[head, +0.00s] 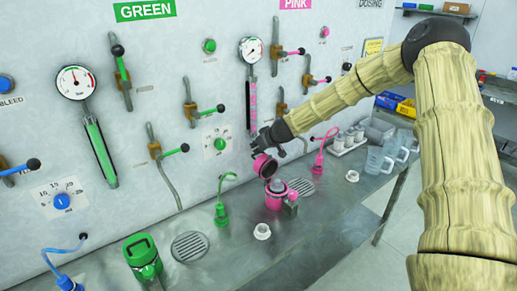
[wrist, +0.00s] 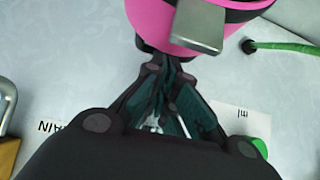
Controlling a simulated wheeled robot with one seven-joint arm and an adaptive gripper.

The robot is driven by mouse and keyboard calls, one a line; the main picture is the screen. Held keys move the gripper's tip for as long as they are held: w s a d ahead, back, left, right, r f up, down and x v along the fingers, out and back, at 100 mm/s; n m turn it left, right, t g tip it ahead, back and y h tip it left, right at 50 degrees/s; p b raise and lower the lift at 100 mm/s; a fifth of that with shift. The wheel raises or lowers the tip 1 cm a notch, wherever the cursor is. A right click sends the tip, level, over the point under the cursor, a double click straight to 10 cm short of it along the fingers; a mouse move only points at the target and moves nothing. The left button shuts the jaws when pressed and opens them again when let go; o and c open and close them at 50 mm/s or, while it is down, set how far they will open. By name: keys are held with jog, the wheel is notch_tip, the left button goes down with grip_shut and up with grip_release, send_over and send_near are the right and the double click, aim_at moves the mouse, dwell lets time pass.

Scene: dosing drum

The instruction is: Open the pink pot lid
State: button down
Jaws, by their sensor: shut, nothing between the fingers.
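The pink pot (head: 275,201) stands on the metal bench below the pink section of the panel. Its pink lid (head: 262,166) is swung up and tilted back, so the pot is open at the top. My gripper (head: 257,149) is at the raised lid, on its panel side. In the wrist view the fingertips (wrist: 158,68) are together with nothing between them, just below a pink rounded part (wrist: 150,30) with a grey metal tab (wrist: 199,25). I cannot tell whether the fingers touch the lid.
A green pot (head: 143,258) with its lid down stands front left. A small white cup (head: 262,232) is near the pink pot. Pink (head: 319,163) and green (head: 221,212) hose nozzles stand on the bench. Clear jugs (head: 380,160) are at the right. Panel levers stick out behind.

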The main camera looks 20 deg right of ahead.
aim_at(262, 155)
jog(key=v, duration=0.3)
jog(key=p+v, duration=0.1)
jog(key=v, duration=0.1)
jog(key=shift+w+a+r, duration=0.15)
jog(key=shift+a+r, duration=0.05)
jog(key=shift+r, duration=0.4)
jog(key=shift+d+r, duration=0.15)
jog(key=shift+r, duration=0.25)
jog(key=a+b+v, duration=0.1)
jog(key=b+v, duration=0.1)
jog(key=v, duration=0.5)
jog(key=shift+w+d+r+b, duration=0.15)
jog(key=shift+d+r+b, duration=0.15)
jog(key=shift+d+r, duration=0.2)
